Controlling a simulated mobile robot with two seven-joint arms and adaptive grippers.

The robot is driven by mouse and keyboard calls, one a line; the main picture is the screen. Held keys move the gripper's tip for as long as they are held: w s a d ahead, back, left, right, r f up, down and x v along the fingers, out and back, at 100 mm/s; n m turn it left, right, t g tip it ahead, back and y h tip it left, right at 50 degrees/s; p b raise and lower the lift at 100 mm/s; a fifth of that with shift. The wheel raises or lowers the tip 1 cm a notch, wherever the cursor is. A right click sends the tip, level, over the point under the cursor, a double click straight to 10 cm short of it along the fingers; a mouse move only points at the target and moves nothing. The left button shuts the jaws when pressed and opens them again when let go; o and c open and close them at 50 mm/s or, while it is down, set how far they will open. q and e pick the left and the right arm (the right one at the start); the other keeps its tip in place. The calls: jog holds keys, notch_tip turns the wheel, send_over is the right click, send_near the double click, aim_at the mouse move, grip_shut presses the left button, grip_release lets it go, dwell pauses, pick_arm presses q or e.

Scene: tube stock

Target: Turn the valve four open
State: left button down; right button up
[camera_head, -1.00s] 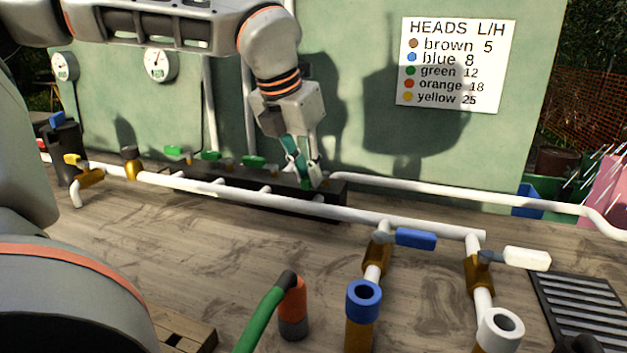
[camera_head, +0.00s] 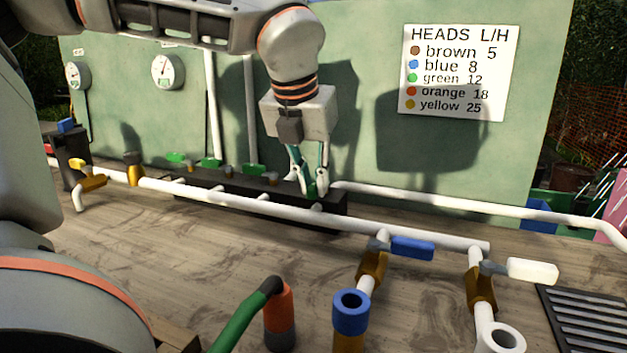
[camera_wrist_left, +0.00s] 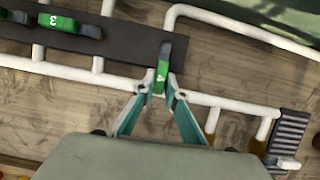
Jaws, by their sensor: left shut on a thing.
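Valve four's green handle, marked 4 (camera_wrist_left: 161,78), sits at the right end of the black manifold (camera_wrist_left: 120,47) in the left wrist view. It lies crosswise to the manifold. My left gripper (camera_wrist_left: 162,91) is shut on this handle, one finger on each side. In the head view my left gripper (camera_head: 310,187) reaches down to the manifold's right end, and only a little of the green handle shows between the fingers. Handle 3 (camera_wrist_left: 57,21) lies along the manifold. My right gripper is not in view.
A white pipe (camera_head: 400,229) runs in front of the manifold, with a blue-handled valve (camera_head: 412,248) and a white-handled one (camera_head: 532,270) at right. Other green handles (camera_head: 212,162) stand left of my gripper. A green wall (camera_head: 355,110) with gauges and a sign rises behind.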

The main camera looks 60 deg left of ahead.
pick_arm(q)
jog(key=c, duration=2)
grip_release()
jog(key=shift+f, duration=0.1)
jog(key=shift+c, duration=0.2)
jog(key=v, duration=1.2)
jog(key=shift+a, duration=0.1)
